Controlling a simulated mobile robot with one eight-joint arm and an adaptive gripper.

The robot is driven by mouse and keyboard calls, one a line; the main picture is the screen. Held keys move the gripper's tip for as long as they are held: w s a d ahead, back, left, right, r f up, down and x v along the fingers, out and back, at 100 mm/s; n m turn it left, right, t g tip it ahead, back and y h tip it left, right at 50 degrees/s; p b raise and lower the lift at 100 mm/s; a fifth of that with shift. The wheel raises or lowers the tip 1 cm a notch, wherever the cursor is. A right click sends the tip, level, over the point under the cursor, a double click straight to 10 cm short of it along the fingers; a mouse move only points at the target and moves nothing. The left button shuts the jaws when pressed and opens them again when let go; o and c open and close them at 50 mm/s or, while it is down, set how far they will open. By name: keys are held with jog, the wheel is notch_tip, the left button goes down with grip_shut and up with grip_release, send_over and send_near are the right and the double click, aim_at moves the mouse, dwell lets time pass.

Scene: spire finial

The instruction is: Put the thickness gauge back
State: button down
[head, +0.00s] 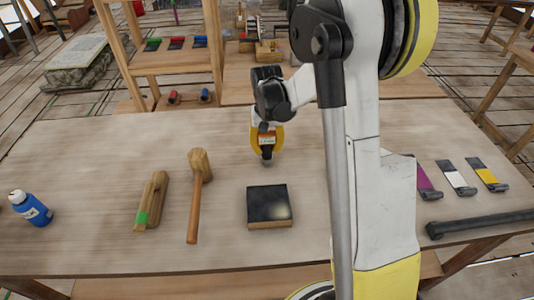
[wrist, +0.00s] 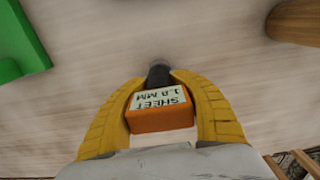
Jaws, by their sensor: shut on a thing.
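My gripper (head: 266,148) is over the middle of the table, behind the black-topped block. Its yellow fingers (wrist: 160,88) are closed around an orange block with a white label reading "SHEET 1.8 MM", which I take as the thickness gauge (wrist: 162,121). A dark rounded tip sticks out from the gauge's far end. In the head view the gauge (head: 266,139) shows only as a small orange and white patch between the fingers. It looks held above the table top; the exact gap cannot be told.
On the table (head: 90,150) are a blue bottle (head: 32,208), a wooden piece with a green patch (head: 151,201), a mallet (head: 199,190) and a black-topped block (head: 269,206). Purple, white and yellow-marked pieces (head: 457,177) and a dark bar (head: 482,223) lie right. Shelves (head: 175,60) stand behind.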

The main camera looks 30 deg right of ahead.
jog(key=shift+f, duration=0.5)
jog(key=shift+f, duration=0.2)
jog(key=c, duration=1)
grip_release()
jog(key=shift+r, duration=0.1)
